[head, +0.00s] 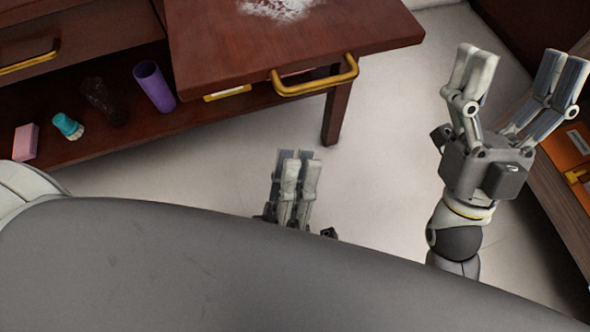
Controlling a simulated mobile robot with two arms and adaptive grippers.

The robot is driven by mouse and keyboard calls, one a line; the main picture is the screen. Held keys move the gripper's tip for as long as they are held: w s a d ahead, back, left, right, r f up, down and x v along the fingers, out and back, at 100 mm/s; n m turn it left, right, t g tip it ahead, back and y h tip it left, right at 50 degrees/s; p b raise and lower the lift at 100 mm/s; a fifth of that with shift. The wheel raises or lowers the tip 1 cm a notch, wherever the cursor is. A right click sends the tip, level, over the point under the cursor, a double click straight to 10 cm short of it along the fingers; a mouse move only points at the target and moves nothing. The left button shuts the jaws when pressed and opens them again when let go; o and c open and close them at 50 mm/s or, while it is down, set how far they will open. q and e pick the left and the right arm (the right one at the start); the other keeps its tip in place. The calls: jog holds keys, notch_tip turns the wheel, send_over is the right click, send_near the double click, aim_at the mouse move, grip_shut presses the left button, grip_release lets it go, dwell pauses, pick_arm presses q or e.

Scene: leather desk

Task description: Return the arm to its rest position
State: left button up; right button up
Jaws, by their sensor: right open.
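My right gripper (519,65) is raised at the right of the head view. Its fingers are spread wide with nothing between them. It is over the pale floor, apart from the desk. My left gripper (298,170) shows low in the middle, with its fingers pointing up the picture. Its base is hidden behind my grey body. Its fingers look close together and overlap from this angle, so I cannot tell whether they are open or shut. I see no object held in it.
A dark red wooden desk (215,45) with gold handles (315,82) fills the upper left. Its lower shelf holds a purple cup (153,87), a teal bottle (68,126), a dark glass (103,100) and a pink box (25,142). An orange-fronted cabinet (566,150) stands at right.

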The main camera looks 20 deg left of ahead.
pick_arm(q)
jog(key=shift+s+f, duration=0.4)
jog(key=shift+f, duration=0.05)
jog(key=shift+h, duration=0.3)
